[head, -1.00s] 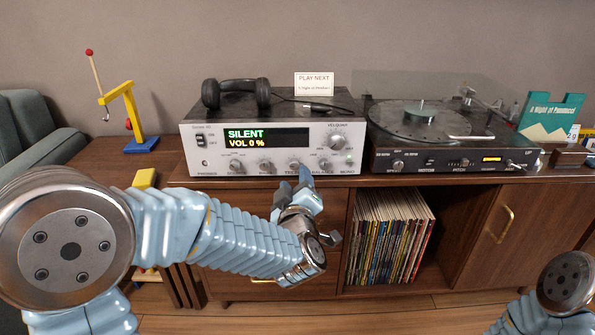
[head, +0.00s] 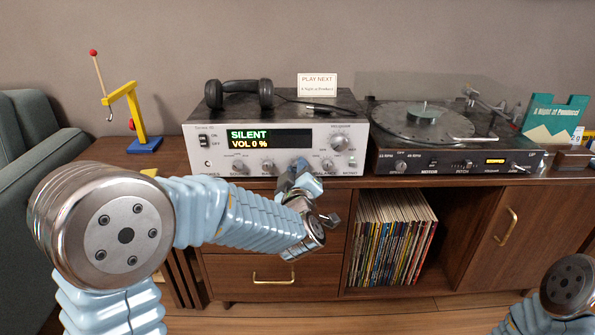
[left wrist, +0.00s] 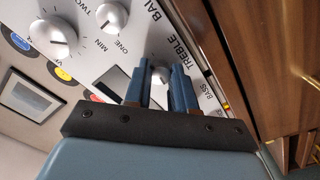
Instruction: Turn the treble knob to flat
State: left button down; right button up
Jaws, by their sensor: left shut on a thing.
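The silver receiver (head: 193,150) stands on the wooden cabinet; its green and yellow display (head: 270,139) reads SILENT, VOL 0 %. My left gripper (head: 300,172) is at the lower middle of its front panel and covers part of the knob row in the head view. In the left wrist view, the left gripper (left wrist: 160,84) has a blue finger on each side of the small silver treble knob (left wrist: 160,74), beside the printed word TREBLE. It is shut on this knob. The knob's pointer is too hidden to read its setting. My right gripper is out of view.
Neighbouring knobs (left wrist: 112,15) sit close along the panel, with the large volume knob (head: 338,142) above right. Headphones (head: 238,94) and a PLAY NEXT card (head: 317,85) are on the receiver. A turntable (head: 425,125) stands to the right, a toy crane (head: 136,115) to the left.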

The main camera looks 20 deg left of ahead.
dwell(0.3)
pick_arm(q)
jog(key=shift+m+p, duration=4.95)
jog(key=shift+m, duration=3.15)
jog(key=c, duration=0.9)
grip_release()
jog(key=shift+c, duration=0.2)
